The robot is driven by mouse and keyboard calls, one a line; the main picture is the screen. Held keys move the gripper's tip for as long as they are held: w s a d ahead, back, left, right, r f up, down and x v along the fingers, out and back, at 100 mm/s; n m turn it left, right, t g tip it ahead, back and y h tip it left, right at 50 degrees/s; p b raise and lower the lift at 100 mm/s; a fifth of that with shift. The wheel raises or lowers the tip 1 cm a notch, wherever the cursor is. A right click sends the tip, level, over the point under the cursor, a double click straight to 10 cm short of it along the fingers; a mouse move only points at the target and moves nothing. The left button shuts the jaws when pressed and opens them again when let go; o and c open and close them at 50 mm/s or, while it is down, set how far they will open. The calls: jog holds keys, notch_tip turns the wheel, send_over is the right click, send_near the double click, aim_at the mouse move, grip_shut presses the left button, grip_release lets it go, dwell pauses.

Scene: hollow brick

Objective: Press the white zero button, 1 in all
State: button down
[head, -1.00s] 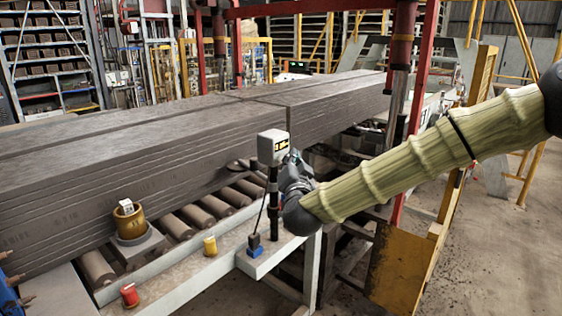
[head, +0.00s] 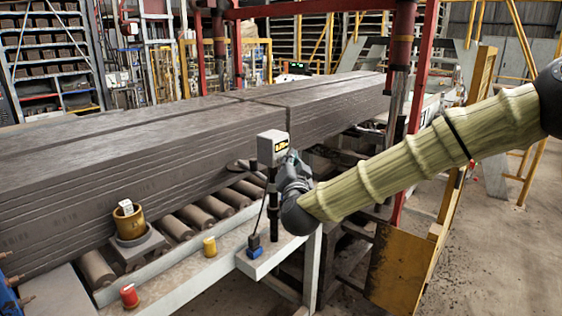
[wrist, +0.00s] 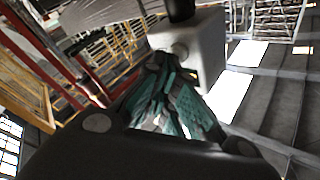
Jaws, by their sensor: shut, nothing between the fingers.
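The button is out of sight in the head view. My gripper (head: 291,160) is just right of the box, partly hidden by my arm. In the wrist view my gripper's teal fingers (wrist: 165,68) are together and empty, with tips close beside the button. I cannot tell whether they touch it.
A long stack of dark boards (head: 120,160) lies behind on rollers (head: 200,217). A yellow panel (head: 400,270) stands at right, with open floor beyond.

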jog(key=shift+w+a, duration=0.1)
jog(key=shift+a, duration=0.05)
dwell(0.6)
jog(key=shift+s+d, duration=0.5)
jog(key=shift+d, duration=0.2)
jog(key=s+d, duration=0.1)
jog(key=d, duration=0.1)
jog(key=s+d+b, duration=0.1)
jog(key=s+d, duration=0.1)
dwell(0.6)
dwell(0.4)
